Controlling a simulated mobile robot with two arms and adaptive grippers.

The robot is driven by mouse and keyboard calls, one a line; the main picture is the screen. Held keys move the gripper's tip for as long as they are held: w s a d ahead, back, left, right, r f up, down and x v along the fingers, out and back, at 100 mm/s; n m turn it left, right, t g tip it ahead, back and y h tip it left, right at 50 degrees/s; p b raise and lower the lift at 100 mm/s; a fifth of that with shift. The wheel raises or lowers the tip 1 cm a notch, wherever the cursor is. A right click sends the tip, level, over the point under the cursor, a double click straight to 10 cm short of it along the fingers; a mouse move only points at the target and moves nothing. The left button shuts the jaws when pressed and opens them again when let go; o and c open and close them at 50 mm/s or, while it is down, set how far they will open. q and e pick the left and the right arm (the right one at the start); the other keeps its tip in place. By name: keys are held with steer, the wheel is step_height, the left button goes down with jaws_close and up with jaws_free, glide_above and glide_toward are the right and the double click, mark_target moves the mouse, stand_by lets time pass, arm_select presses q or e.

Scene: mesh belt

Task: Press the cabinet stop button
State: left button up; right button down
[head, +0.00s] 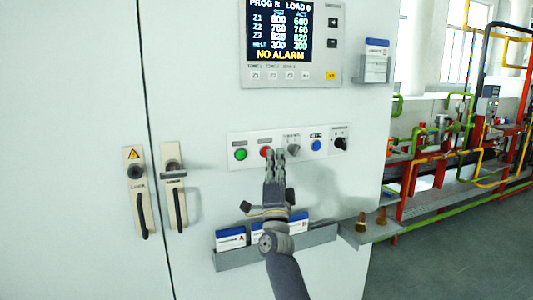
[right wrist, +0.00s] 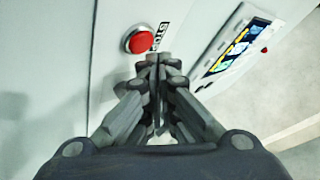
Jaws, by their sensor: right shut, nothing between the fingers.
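The red stop button (head: 265,152) is on a white button panel (head: 231,137) on the cabinet front, between a green button (head: 240,154) and a grey switch (head: 293,150). My right gripper (head: 275,153) is shut and empty, its fingertips at the right edge of the red button in the head view, partly covering it. In the right wrist view the red button (right wrist: 141,41) shows whole beside a label reading STOP, just beyond and left of the shut fingertips (right wrist: 158,62). I cannot tell whether they touch the panel. My left gripper is not in view.
A blue button (head: 316,145) and a black switch (head: 341,143) are farther right on the panel. A display (head: 279,32) reading NO ALARM is above. A grey card tray (head: 230,260) juts out below, behind my right arm. Two door handles (head: 145,215) (head: 179,208) are at left.

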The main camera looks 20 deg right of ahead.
steer(key=shift+w, duration=0.1)
steer(key=shift+w+b, duration=0.35)
steer(key=shift+b, duration=0.05)
steer(key=shift+w+b, duration=0.45)
steer(key=shift+b, duration=0.05)
stand_by(0.6)
stand_by(0.3)
steer(key=shift+s+p, duration=0.65)
steer(key=shift+s, duration=0.25)
